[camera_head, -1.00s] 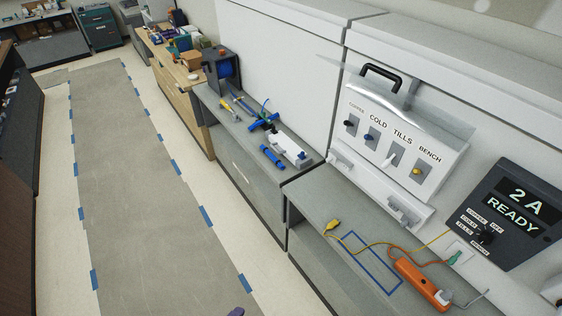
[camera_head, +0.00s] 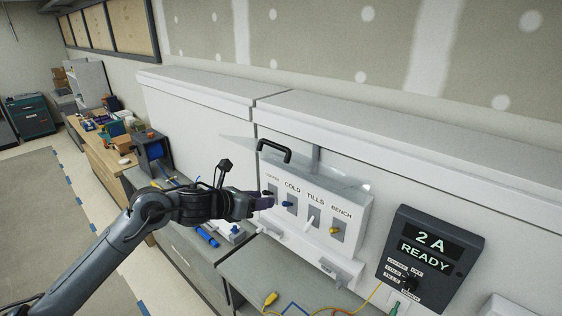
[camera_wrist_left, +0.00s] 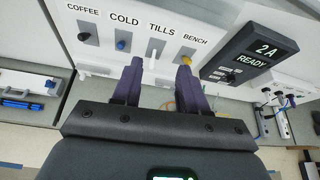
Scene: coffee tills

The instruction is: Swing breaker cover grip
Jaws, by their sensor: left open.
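The breaker cover is a clear panel (camera_head: 350,183) over the top of the white breaker box, sticking outward. Its black U-shaped grip (camera_head: 274,150) stands up from its upper left part. Below it are the coffee, cold, tills and bench switches; the yellow bench switch (camera_head: 335,231) is clear of my arm. My left gripper (camera_head: 266,200) is in front of the box's left part, below the grip, and overlaps the coffee switch area. In the left wrist view its purple fingers (camera_wrist_left: 160,80) are apart with nothing between them. The grip is not in that view. My right gripper is not in view.
A dark display box (camera_head: 430,258) reading "2 A READY" is right of the breaker box. A yellow connector (camera_head: 270,299) and cable lie on the grey counter below. A blue tool (camera_head: 207,237) lies beneath my left arm. A blue spool (camera_head: 154,151) stands farther left.

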